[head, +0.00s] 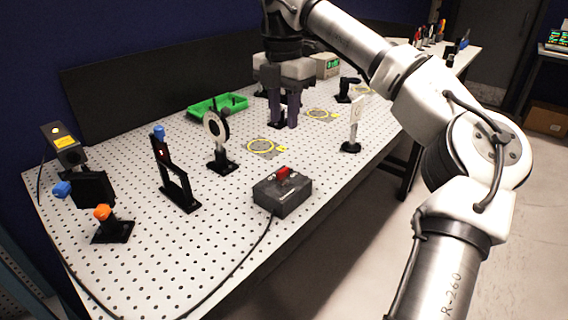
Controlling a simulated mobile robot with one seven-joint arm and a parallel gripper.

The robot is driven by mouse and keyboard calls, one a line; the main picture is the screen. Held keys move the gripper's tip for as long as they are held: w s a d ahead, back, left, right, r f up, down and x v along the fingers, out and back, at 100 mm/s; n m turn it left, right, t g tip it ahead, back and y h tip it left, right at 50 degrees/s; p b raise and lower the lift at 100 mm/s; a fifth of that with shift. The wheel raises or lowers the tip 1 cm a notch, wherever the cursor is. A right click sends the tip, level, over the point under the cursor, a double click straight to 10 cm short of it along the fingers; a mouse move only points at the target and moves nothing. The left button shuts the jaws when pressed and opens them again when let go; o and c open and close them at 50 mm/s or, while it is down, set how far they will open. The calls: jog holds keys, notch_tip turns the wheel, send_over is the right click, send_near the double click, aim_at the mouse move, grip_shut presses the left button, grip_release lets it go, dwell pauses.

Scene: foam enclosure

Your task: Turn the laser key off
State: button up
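The laser key box (282,196) is a dark box near the front edge of the perforated table, with a cable running from it.
Optics stand on the table (130,270): a mount with an orange knob (102,212), a black upright mount (172,172), a round mount (217,140) and a pale post (354,122). A green tray (218,106) lies behind.

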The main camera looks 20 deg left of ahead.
aim_at(283, 169)
notch_tip(283, 169, down, 13)
jog(key=shift+s+a+r+p, duration=0.1)
jog(key=shift+p, duration=0.45)
grip_shut()
